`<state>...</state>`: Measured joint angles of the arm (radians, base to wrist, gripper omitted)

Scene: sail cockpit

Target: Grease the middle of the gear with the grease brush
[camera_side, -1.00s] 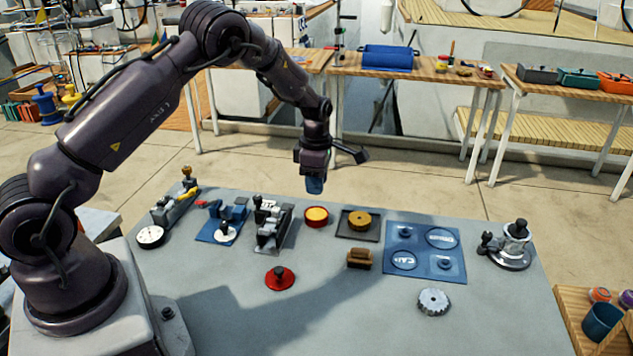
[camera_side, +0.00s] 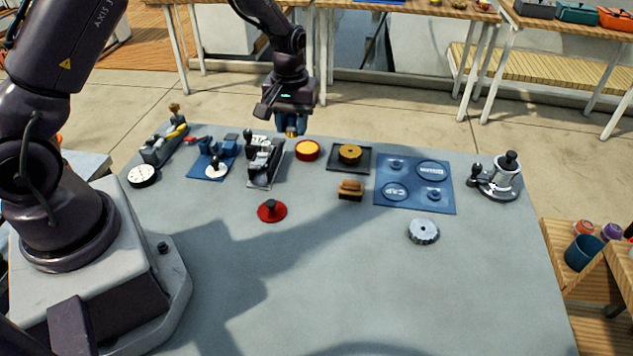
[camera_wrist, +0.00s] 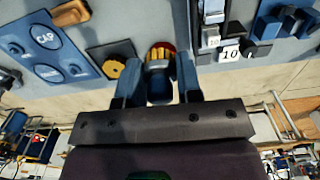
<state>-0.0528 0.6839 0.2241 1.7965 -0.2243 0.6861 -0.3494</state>
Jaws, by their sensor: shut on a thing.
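My gripper (camera_side: 291,132) is shut on what looks like the grease brush. In the wrist view, its yellow bristle-like end (camera_wrist: 160,53) and blue body (camera_wrist: 160,88) sit between my blue fingers. The bristle end points at the red pot with yellow content (camera_side: 307,150), just right of and below the gripper in the side view. I cannot tell whether they touch. A silver gear (camera_side: 423,231) lies on the table at the right front. A brass gear (camera_side: 350,153) lies on a dark square plate (camera_side: 334,165) right of the pot; it also shows in the wrist view (camera_wrist: 115,67).
A wooden-backed block (camera_side: 350,188) and a red knobbed disc (camera_side: 271,211) stand in front. A blue panel (camera_side: 413,202) and a winch-like device (camera_side: 499,175) are at right. Several mechanisms (camera_side: 264,158) stand at left. The front table (camera_side: 300,280) is clear.

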